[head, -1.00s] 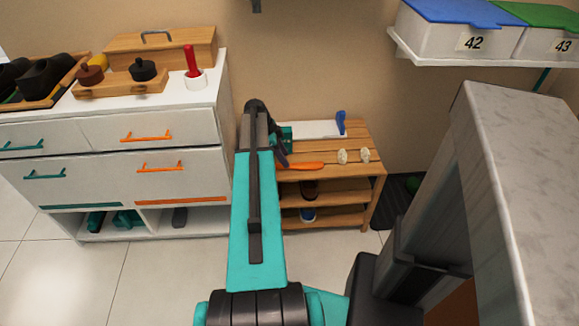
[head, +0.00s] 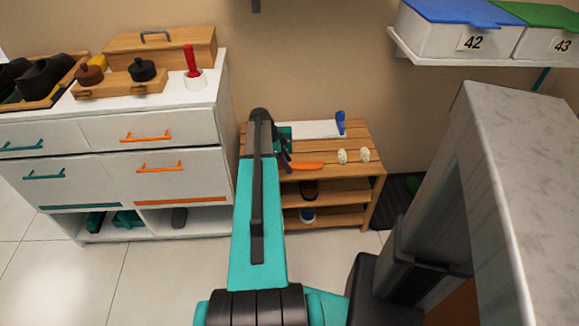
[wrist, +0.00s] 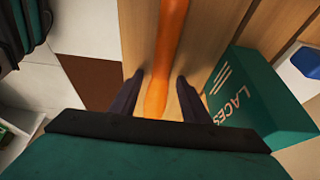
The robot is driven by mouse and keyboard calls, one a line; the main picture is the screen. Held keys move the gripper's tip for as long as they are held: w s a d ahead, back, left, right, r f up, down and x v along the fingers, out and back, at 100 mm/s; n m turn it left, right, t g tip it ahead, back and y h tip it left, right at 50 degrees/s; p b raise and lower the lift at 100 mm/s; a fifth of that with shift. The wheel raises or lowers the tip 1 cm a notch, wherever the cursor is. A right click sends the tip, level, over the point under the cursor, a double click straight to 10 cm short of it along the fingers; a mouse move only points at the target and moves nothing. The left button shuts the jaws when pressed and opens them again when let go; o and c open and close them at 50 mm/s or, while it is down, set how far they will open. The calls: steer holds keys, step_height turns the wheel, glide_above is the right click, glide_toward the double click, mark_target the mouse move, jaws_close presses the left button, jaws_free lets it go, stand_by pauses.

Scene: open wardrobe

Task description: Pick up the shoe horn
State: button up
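The shoe horn (head: 306,165) is a long orange piece lying on the slatted wooden bench (head: 358,150). In the wrist view the shoe horn (wrist: 167,50) runs up the picture, its near end between my fingers. My gripper (wrist: 160,85) is open, one dark finger on each side of the orange end, with gaps visible on both sides. In the head view my arm hides most of my gripper (head: 284,163) at the bench's left part.
A green box marked LACES (wrist: 255,108) stands close to the right finger. Two pale egg-shaped things (head: 353,156) lie right of the shoe horn. A white board with a blue end (head: 341,122) lies behind. A white drawer cabinet (head: 110,150) stands left of the bench.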

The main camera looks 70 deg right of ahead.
jaws_close()
steer(key=shift+r, duration=0.1)
steer(key=shift+r, duration=0.5)
steer(key=shift+s+a+r, duration=0.15)
steer(key=shift+r, duration=0.5)
steer(key=shift+s+a+r, duration=0.1)
steer(key=shift+r, duration=0.5)
steer(key=s+a+r, duration=0.1)
steer(key=s+a, duration=0.9)
steer(key=s, duration=0.1)
steer(key=shift+s+r, duration=0.15)
steer(key=shift+s, duration=0.15)
